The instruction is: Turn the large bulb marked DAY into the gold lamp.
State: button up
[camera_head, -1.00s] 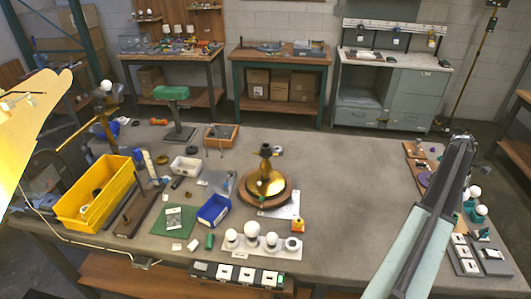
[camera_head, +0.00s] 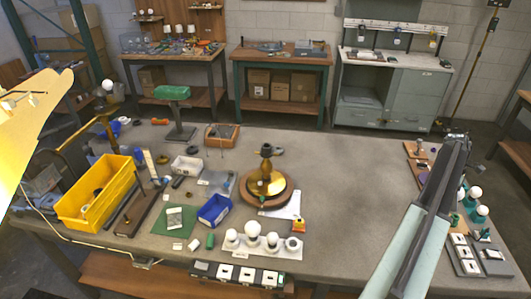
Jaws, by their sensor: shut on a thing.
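The gold lamp (camera_head: 264,184) stands upright on a round wooden base in the middle of the table, its dark socket (camera_head: 266,150) on top with no bulb in it. A white holder (camera_head: 287,252) in front of it carries a row of white bulbs, including a larger one (camera_head: 251,230). No DAY mark is legible. My arm reaches up the right side, and my gripper (camera_head: 456,142) is at its far end, right of the lamp and well apart from it. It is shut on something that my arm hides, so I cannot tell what.
White bulbs (camera_head: 475,193) stand at the table's right edge beside my arm. A blue bin (camera_head: 214,210), a yellow crate (camera_head: 68,210) and a green-topped stand (camera_head: 172,93) are to the left. The grey tabletop (camera_head: 350,190) between the lamp and my arm is clear.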

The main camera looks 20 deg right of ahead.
jog(key=w+a, duration=1.2)
jog(key=a, duration=0.2)
dwell(6.6)
